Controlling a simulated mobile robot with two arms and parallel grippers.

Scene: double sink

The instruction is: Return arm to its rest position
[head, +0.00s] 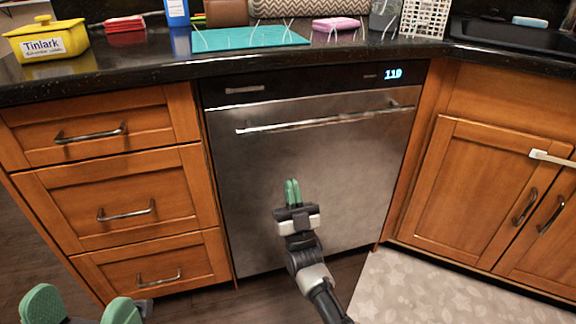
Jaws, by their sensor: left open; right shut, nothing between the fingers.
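My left gripper (82,308) shows at the bottom left corner, its two green fingertips wide apart with nothing visible between them. My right gripper (293,192) is in front of the steel dishwasher (310,170), with its green fingers pointing up and together. It is empty. Its arm comes up from the bottom edge right of the middle. The dishwasher door is closed, and the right gripper is below its bar handle (325,119). I cannot tell whether the gripper touches the door.
Wooden drawers (115,205) are left of the dishwasher, wooden cabinet doors (470,190) right. The dark counter (150,75) holds a yellow Tinlark box (45,40), a teal drying mat (250,37) and a white rack (425,17). The sink (510,35) is at right, a patterned floor mat (440,292) below.

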